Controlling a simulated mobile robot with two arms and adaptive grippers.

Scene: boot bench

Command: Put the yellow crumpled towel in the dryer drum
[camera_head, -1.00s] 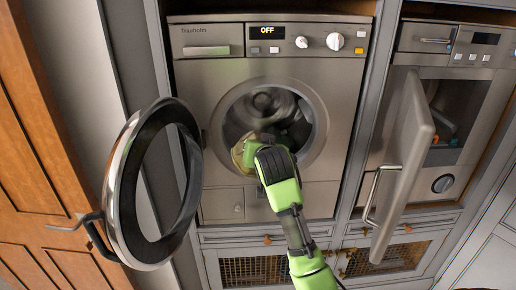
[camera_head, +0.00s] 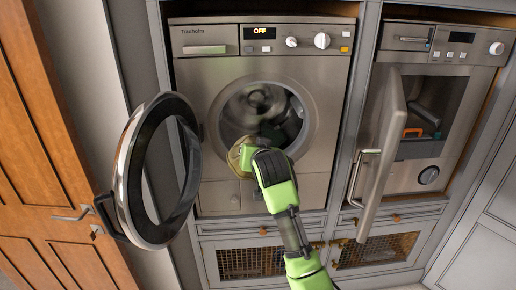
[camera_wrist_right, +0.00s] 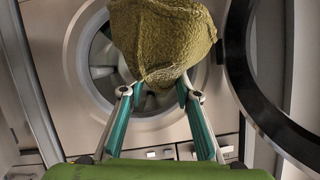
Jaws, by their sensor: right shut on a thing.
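The yellow crumpled towel (camera_head: 236,156) shows olive-yellow at the lower rim of the dryer's round opening in the head view, partly hidden by my right gripper (camera_head: 250,151). In the right wrist view the towel (camera_wrist_right: 163,40) is bunched above the fingertips of my right gripper (camera_wrist_right: 158,90), which is shut on it. Behind it, the dryer drum (camera_head: 262,108) is open and dark inside; it also shows in the wrist view (camera_wrist_right: 103,58). The towel overlaps the opening in both views; I cannot tell its exact depth. My left gripper is not in view.
The dryer's round glass door (camera_head: 128,175) stands swung open to the left. The dryer display (camera_head: 263,33) reads OFF. At right, another appliance (camera_head: 418,178) has its door (camera_head: 386,150) ajar, with an orange-handled item (camera_head: 413,131) inside. Below are mesh-front drawers (camera_head: 252,262).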

